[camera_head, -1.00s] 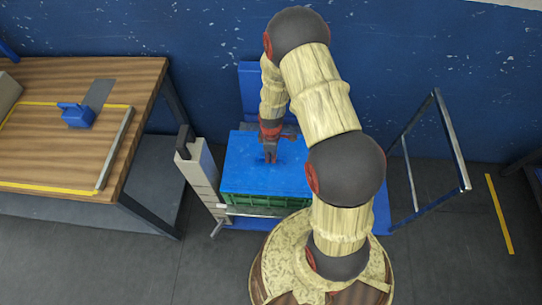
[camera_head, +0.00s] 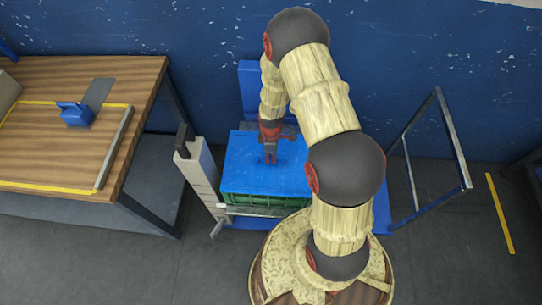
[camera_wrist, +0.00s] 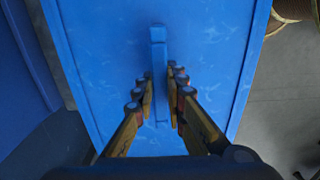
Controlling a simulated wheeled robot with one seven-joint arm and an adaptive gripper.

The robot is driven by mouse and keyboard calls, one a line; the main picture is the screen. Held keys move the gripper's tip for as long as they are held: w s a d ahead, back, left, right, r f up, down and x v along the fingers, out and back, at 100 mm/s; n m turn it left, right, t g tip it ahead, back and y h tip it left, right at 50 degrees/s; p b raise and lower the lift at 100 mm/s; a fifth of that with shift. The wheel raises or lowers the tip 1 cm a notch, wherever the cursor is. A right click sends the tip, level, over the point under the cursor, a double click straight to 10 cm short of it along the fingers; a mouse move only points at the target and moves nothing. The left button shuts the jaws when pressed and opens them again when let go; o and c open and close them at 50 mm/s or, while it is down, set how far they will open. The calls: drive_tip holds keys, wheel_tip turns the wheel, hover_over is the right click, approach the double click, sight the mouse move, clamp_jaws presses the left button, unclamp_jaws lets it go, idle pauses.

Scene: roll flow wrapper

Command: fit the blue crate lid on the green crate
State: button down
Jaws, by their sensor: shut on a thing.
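The blue crate lid (camera_head: 250,172) lies flat over the top of the green crate (camera_head: 266,207) in the head view. The crate's green front shows below the lid's near edge. I cannot tell whether the lid is fully seated on the rim. My gripper (camera_head: 270,158) points down at the middle of the lid. In the wrist view, my gripper (camera_wrist: 159,92) is shut on the upright bar handle of the blue crate lid (camera_wrist: 110,60), with a finger on either side. The crate is hidden under the lid in the wrist view.
A grey post (camera_head: 199,172) stands left of the crate. A wooden table (camera_head: 75,155) with a blue-handled tool (camera_head: 76,114) is at the left. A metal rail frame (camera_head: 457,140) stands at the right. A blue wall is behind; the floor at right is mostly open.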

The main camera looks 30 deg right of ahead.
drive_tip(key=shift+f, duration=0.2)
drive_tip(key=c, duration=2.1)
unclamp_jaws()
drive_tip(key=shift+r, duration=0.15)
wheel_tip(320, 180, up, 11)
drive_tip(key=p, duration=0.7)
